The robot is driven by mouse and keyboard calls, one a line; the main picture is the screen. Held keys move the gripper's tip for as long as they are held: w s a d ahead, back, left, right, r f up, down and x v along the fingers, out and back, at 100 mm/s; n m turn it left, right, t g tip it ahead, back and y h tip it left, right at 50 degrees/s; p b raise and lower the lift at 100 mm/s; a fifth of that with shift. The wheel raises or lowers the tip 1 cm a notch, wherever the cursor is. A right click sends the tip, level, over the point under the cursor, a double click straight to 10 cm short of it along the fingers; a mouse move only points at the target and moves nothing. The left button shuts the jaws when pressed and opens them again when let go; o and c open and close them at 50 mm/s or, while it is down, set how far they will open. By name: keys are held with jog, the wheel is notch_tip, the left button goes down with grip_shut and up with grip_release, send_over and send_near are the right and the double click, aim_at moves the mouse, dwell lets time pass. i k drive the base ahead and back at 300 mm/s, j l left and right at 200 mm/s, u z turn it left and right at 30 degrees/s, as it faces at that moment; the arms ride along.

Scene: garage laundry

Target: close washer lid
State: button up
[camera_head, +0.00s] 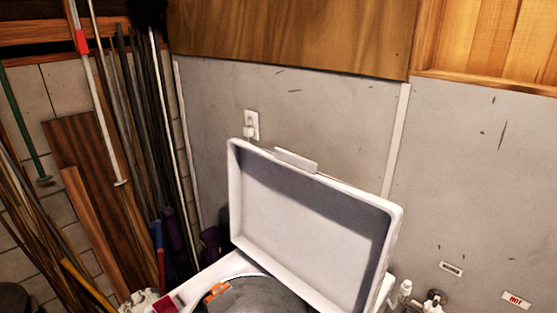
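The washer lid (305,228) is white and stands raised, leaning back toward the grey wall. A small handle (296,160) sits on its top edge. Below it, the white washer body (212,277) shows at the bottom of the picture, with the round grey tub opening (255,297) uncovered. The front of the washer is cut off by the lower edge.
Poles, pipes and boards (100,220) lean in the left corner. A wall outlet (252,125) is behind the lid. Taps (433,300) and a "HOT" label (516,299) are at the lower right. A small red item (168,304) sits at the washer's left edge.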

aim_at(332, 242)
jog(key=j+z, duration=0.45)
jog(key=j, duration=1.3)
jog(key=i+j+z, duration=0.3)
jog(key=i+j, duration=0.15)
jog(key=j, duration=0.3)
jog(key=i+j+z, duration=0.15)
jog(key=j, duration=0.3)
jog(key=i+j+z, duration=0.1)
jog(key=i, duration=0.2)
jog(key=i+j, duration=0.15)
jog(key=i, duration=0.2)
jog(key=l+z, duration=0.05)
